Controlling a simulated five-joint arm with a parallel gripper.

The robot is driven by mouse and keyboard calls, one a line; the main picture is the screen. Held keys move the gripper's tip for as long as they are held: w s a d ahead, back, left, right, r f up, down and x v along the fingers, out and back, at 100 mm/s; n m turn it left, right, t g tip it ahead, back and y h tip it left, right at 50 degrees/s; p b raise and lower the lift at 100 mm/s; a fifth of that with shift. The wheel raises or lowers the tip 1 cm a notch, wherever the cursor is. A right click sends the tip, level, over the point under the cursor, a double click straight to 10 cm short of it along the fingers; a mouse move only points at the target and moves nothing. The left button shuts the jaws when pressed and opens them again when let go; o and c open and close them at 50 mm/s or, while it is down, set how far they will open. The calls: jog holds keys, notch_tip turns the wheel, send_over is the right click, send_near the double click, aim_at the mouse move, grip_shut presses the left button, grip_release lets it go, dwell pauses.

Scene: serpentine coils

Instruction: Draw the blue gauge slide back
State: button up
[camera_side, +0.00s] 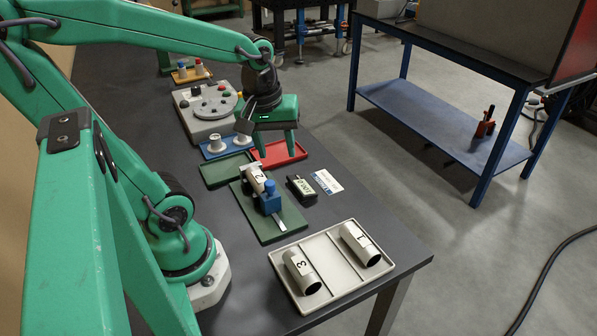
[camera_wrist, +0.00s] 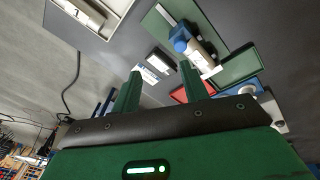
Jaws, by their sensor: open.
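The blue gauge slide (camera_side: 270,201) sits on a green base plate (camera_side: 262,228), near a pale rail (camera_side: 279,224). A pale tube marked 2 (camera_side: 257,178) lies beside the slide, on its far side; I cannot tell whether they touch. In the wrist view the blue slide (camera_wrist: 180,36) and the tube (camera_wrist: 202,55) show above the right finger. My gripper (camera_side: 275,152) is open and empty, above the red tray (camera_side: 292,158), beyond the gauge. Its two fingers also show spread in the wrist view (camera_wrist: 158,72).
A pale divided tray (camera_side: 324,269) in front holds tube 3 (camera_side: 301,271) and tube 1 (camera_side: 360,243). A black labelled block (camera_side: 301,189) and a white card (camera_side: 327,182) lie right of the gauge. Behind are a green tray (camera_side: 218,174) and a grey dial box (camera_side: 196,117).

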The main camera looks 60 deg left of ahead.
aim_at(270, 182)
jog(key=a+f+n, duration=0.1)
jog(key=n, duration=0.1)
jog(key=a+f+n+g, duration=0.1)
jog(key=n, duration=0.1)
jog(key=a+f+n+g, duration=0.1)
jog(key=n, duration=0.1)
jog(key=shift+s+a+f+n, duration=0.15)
jog(key=shift+s+n, duration=0.1)
jog(key=shift+n, duration=0.05)
jog(key=shift+f, duration=0.1)
jog(key=shift+f, duration=3.85)
jog(key=shift+c, duration=0.4)
grip_shut()
